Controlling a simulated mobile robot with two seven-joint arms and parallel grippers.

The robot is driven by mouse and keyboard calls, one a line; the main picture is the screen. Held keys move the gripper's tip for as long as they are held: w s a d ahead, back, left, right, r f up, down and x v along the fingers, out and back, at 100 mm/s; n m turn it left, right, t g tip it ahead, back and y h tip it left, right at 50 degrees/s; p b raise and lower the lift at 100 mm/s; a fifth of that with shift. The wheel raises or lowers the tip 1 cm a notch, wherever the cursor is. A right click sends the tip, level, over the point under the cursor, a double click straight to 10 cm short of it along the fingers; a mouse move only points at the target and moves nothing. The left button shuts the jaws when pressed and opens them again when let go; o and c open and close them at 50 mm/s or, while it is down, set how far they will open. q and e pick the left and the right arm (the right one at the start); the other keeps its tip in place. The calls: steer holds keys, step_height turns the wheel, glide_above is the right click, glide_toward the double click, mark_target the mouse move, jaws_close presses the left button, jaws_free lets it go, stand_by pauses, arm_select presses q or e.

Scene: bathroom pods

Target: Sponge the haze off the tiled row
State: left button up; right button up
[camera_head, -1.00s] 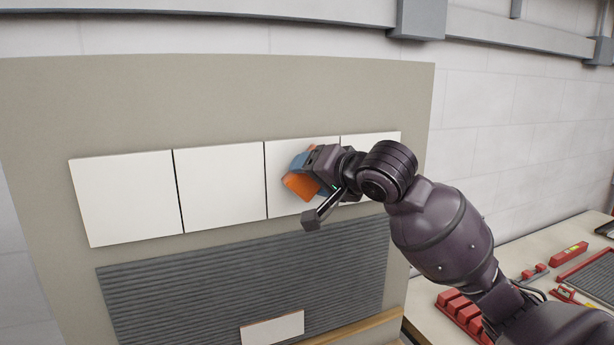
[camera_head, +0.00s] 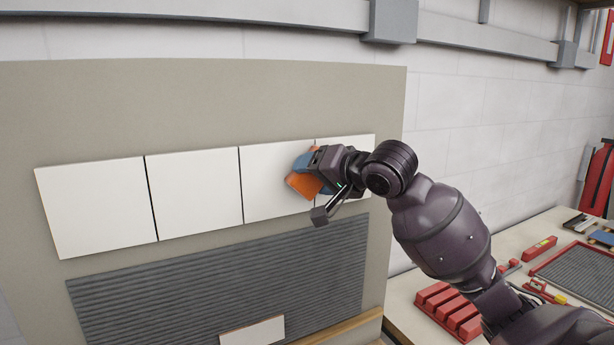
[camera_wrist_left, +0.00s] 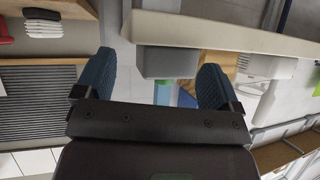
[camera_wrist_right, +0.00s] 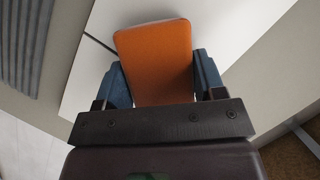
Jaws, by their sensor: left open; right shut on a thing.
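A row of white tiles (camera_head: 98,208) runs across the upper part of a beige wall panel. I cannot make out haze on them. My right gripper (camera_head: 308,172) is shut on an orange sponge (camera_head: 303,186) at the third tile (camera_head: 262,182), near its joint with the rightmost tile (camera_head: 352,150). The right wrist view shows the sponge (camera_wrist_right: 157,62) between the blue fingers, over the white tiles; whether it touches them is unclear. My left gripper (camera_wrist_left: 160,85) is open and empty in its wrist view, and is outside the head view.
Grey ribbed adhesive (camera_head: 215,268) lies below the row, with a loose white tile (camera_head: 252,332) at its lower edge. A wooden ledge (camera_head: 340,327) is beneath. A workbench on the right holds red blocks (camera_head: 447,310) and a dark-grey tray (camera_head: 580,272).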

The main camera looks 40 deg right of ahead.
steer(key=shift+s+d, duration=0.25)
steer(key=shift+d, duration=0.85)
steer(key=shift+s+d, duration=0.2)
steer(key=shift+d, duration=0.9)
steer(key=d, duration=0.2)
steer(key=s+d, duration=0.1)
steer(key=d, duration=0.1)
steer(key=shift+s+d, duration=0.1)
steer(key=shift+d, duration=0.25)
steer(key=shift+s, duration=0.1)
steer(key=s, duration=0.2)
steer(key=s+a, duration=0.1)
steer(key=s, duration=0.2)
steer(key=shift+s+a, duration=0.25)
steer(key=shift+s, duration=0.05)
steer(key=shift+s, duration=0.1)
